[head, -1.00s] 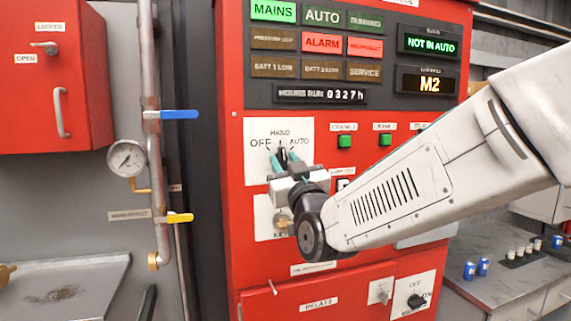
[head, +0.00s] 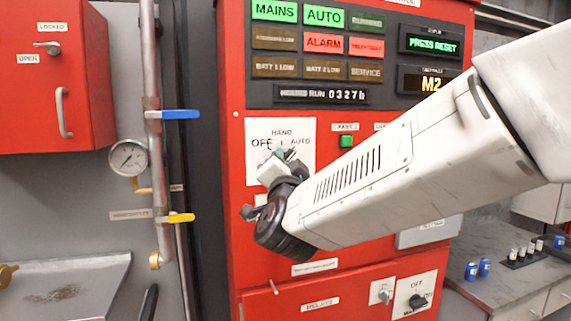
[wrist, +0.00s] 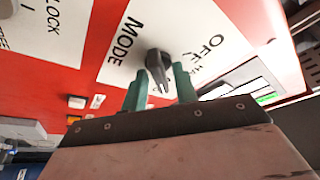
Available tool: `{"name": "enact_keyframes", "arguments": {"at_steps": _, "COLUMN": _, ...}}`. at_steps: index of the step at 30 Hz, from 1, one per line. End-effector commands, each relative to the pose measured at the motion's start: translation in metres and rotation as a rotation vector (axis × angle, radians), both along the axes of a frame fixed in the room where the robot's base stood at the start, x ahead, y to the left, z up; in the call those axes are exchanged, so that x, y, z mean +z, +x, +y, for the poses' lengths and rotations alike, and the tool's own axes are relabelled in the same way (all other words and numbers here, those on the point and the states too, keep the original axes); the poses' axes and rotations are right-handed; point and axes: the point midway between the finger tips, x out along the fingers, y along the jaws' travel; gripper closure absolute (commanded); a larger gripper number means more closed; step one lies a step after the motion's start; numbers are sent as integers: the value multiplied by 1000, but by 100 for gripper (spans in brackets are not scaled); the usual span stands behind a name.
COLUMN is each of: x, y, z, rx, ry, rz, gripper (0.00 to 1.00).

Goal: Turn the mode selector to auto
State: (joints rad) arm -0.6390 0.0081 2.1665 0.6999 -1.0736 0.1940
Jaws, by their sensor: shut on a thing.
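The mode selector is a dark knob (wrist: 157,62) on a white plate marked OFF, HAND and AUTO (head: 308,128) on the red panel. My gripper (wrist: 162,80) is shut on the knob, with a green finger on each side of it in the wrist view. In the head view my tilted gripper (head: 287,155) covers most of the knob, so its pointer is hard to read there. The AUTO lamp (head: 323,17) is lit green. The upper display (head: 432,46) reads PRESS RESET.
The MAINS lamp (head: 274,11) is green and the ALARM lamp (head: 323,42) is red. A green button (head: 346,141) sits right of the selector plate. My forearm covers the panel to the right. A pipe with a blue lever (head: 180,115) runs at left.

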Motion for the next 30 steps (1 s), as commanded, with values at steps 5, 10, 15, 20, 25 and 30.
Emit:
{"name": "enact_keyframes", "arguments": {"at_steps": 5, "x": 1, "y": 0, "z": 0, "rx": 0, "ry": 75, "rz": 20, "gripper": 94}}
{"name": "enact_keyframes", "arguments": {"at_steps": 10, "x": 1, "y": 0, "z": 0, "rx": -1, "ry": 115, "rz": 33, "gripper": 94}}
{"name": "enact_keyframes", "arguments": {"at_steps": 15, "x": 1, "y": 0, "z": 0, "rx": -1, "ry": 128, "rz": 36, "gripper": 94}}
{"name": "enact_keyframes", "arguments": {"at_steps": 20, "x": 1, "y": 0, "z": 0, "rx": 0, "ry": 129, "rz": 36, "gripper": 94}}
{"name": "enact_keyframes", "arguments": {"at_steps": 25, "x": 1, "y": 0, "z": 0, "rx": -1, "ry": 128, "rz": 35, "gripper": 94}}
{"name": "enact_keyframes", "arguments": {"at_steps": 30, "x": 1, "y": 0, "z": 0, "rx": -1, "ry": 128, "rz": 36, "gripper": 66}}
